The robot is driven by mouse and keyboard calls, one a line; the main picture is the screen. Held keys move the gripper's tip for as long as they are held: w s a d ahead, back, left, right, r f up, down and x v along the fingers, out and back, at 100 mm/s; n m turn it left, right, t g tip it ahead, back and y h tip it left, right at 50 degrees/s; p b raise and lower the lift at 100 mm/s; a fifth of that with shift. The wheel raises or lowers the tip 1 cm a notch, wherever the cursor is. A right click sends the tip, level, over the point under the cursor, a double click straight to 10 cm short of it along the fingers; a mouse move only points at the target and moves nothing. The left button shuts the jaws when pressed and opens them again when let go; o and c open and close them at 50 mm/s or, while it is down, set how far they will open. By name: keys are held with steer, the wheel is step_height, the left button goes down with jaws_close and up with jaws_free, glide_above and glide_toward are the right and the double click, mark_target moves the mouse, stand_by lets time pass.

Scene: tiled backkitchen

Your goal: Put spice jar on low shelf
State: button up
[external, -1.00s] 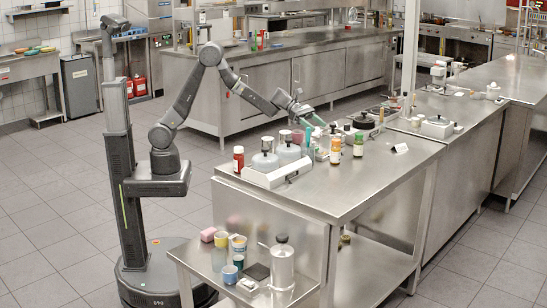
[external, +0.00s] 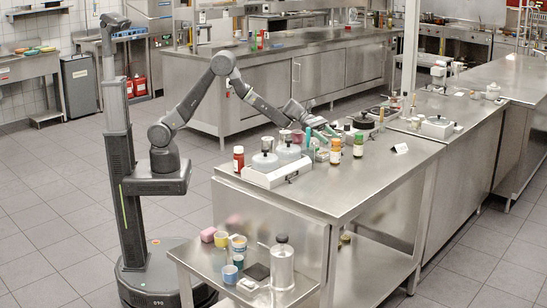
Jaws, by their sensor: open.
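Several small jars that could be the spice jar stand on the steel table: a red one (external: 238,158) at the left corner, an orange one with a dark lid (external: 335,151) and a green-lidded one (external: 358,146) right of centre. My gripper (external: 318,126) is open, with teal fingertips, low over the middle of the table, behind and left of the orange and green-lidded jars. What lies between its fingers is too small and crowded to tell. A low steel shelf (external: 199,262) stands at the front left; another low shelf (external: 372,268) lies under the table.
A white tray with lidded containers (external: 262,178) sits at the table's left side. A black-lidded pot (external: 363,121) stands at the back.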

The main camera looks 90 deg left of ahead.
mark_target(336, 140)
steer(key=shift+p+x, duration=0.6)
steer(key=shift+x, duration=1.7)
steer(key=c, duration=1.1)
steer(key=shift+c, duration=0.7)
